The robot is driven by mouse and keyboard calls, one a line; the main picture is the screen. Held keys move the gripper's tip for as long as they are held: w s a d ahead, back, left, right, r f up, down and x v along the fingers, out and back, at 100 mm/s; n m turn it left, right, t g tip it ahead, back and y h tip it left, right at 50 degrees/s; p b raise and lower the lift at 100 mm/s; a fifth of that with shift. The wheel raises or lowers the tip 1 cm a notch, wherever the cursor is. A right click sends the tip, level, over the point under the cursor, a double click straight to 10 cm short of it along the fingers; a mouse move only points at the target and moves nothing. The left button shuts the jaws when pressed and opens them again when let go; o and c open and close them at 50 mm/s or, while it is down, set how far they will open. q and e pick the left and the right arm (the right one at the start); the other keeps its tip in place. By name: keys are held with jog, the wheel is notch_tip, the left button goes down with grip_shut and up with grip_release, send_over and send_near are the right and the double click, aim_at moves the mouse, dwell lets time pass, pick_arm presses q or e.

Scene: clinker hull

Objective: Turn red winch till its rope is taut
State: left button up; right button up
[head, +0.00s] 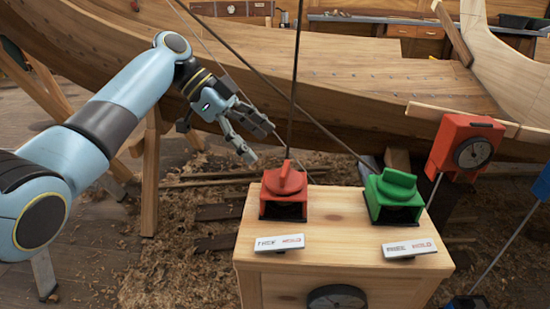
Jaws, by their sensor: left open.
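The red winch (285,190) sits on the left of a wooden box top, with a ridged red knob on a dark base. A dark rope (296,80) runs up from behind it, almost straight; whether it is taut I cannot tell. My left gripper (259,143) is open and empty, up and left of the red winch, apart from it. Its fingers point down and right. My right gripper is not in view.
A green winch (393,194) stands on the right of the wooden box (335,235). Two label plates lie in front of the winches. A red gauge box (467,146) is on a rod at right. The planked hull (370,85) spans behind. Wood shavings cover the floor.

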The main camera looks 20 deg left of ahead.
pick_arm(q)
jog(key=shift+v, duration=1.75)
